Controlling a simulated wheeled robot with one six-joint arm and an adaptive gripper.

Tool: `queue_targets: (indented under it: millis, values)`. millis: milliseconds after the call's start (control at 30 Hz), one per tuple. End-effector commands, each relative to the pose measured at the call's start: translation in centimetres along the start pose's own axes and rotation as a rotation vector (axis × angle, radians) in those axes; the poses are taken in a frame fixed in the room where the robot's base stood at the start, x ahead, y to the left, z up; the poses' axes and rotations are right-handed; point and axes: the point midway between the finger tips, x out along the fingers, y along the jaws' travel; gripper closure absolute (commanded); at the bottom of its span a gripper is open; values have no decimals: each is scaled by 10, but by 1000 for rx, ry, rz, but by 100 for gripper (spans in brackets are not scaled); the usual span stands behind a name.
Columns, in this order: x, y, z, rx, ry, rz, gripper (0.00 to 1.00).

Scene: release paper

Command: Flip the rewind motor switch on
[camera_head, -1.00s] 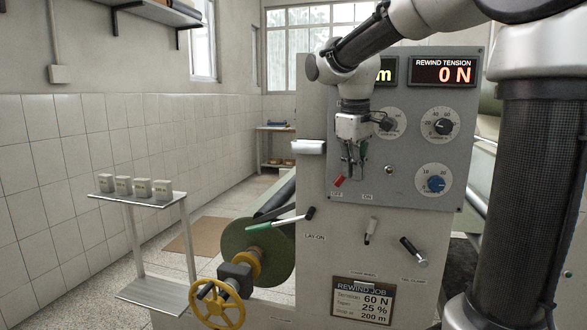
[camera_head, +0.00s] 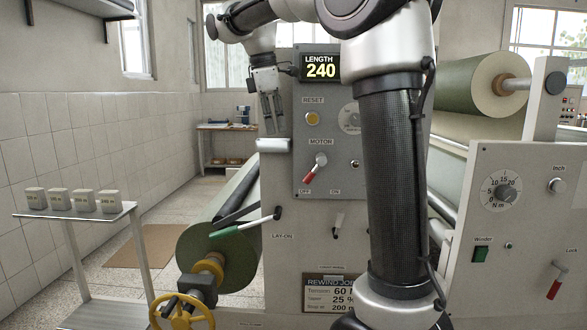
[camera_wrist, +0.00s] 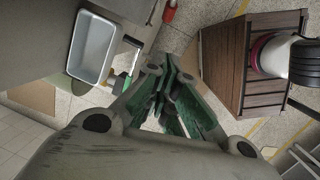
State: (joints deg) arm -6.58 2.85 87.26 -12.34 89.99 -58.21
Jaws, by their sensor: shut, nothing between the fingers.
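The motor switch (camera_head: 317,165) is on the grey panel (camera_head: 326,130) in the head view, under the label MOTOR. Its red-tipped lever slants down to the left, toward the OFF label and away from ON. My gripper (camera_head: 271,130) is shut and empty. It points down at the panel's left edge, left of and above the switch, apart from it. In the wrist view the green-padded fingers (camera_wrist: 172,100) are together with nothing between them.
A white tray (camera_head: 273,146) sits just below my gripper and shows in the wrist view (camera_wrist: 93,48). Below are a green-handled lever (camera_head: 246,222), a green roll (camera_head: 203,248) and a yellow handwheel (camera_head: 181,312). A RESET button (camera_head: 312,118) is above the switch.

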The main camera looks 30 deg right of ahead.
Motion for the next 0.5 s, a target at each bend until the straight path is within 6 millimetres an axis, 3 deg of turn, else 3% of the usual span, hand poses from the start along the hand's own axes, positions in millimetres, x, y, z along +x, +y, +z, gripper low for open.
queue_targets:
  millis: [267,500]
  values:
    - [4,0,0,2,0,-1,100]
    - [38,-1,0,3,-2,-3,100]
